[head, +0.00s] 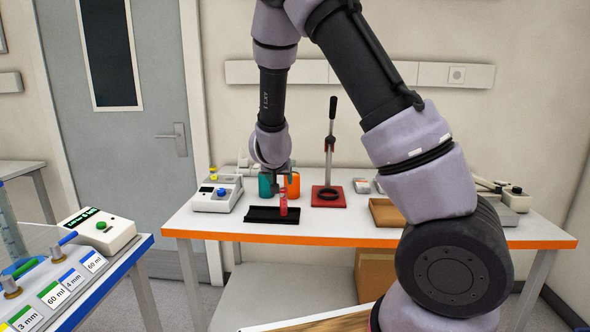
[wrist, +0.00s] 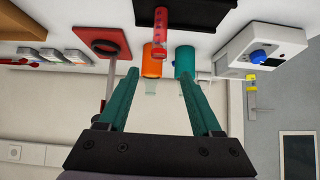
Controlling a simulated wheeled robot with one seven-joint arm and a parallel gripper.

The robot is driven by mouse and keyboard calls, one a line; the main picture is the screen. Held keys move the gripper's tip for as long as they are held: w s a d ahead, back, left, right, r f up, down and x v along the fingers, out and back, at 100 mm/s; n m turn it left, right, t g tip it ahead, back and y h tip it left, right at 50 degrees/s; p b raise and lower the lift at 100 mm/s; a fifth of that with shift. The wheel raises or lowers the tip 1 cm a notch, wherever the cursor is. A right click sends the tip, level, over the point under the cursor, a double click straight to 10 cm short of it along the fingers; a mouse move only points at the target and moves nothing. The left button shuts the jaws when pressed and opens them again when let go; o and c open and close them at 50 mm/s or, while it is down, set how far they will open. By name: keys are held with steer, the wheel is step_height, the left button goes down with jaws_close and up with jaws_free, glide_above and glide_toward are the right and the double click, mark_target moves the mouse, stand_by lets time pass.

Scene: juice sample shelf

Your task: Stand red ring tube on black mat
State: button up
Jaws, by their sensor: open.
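The red tube (head: 283,204) stands upright on the right part of the black mat (head: 258,215), near the front of the far table. The wrist view, which is upside down, also shows the tube (wrist: 160,22) against the mat (wrist: 205,12). Its ring is too small to tell apart from the red body. My gripper (wrist: 158,74) is open and empty, with its teal fingers apart. In the head view my gripper (head: 280,174) hangs above and behind the tube, near the cups. The tube is clear of the fingers.
A teal cup (head: 264,187) and an orange cup (head: 293,186) stand behind the mat. A white instrument (head: 217,195) is to the left. A red-based stand (head: 328,196) with a tall rod and a brown tray (head: 385,212) are to the right.

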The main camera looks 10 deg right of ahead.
steer(key=s+d+r+g+y, duration=0.1)
steer(key=s+r+y, duration=0.2)
steer(key=s+r, duration=0.45)
steer(key=s+d+r+y, duration=0.1)
steer(key=s+r+y, duration=0.25)
steer(key=r, duration=0.65)
steer(key=s+d+r, duration=0.2)
steer(key=s, duration=0.5)
steer(key=s+d+r+h, duration=0.1)
steer(key=s+d+r, duration=0.1)
steer(key=s, duration=0.4)
steer(key=s+d+r+g, duration=0.1)
steer(key=s+d+r, duration=0.1)
steer(key=s, duration=0.5)
steer(key=shift+s+d+r+m+h, duration=0.3)
steer(key=shift+s+r+h, duration=0.05)
steer(key=shift+r, duration=0.05)
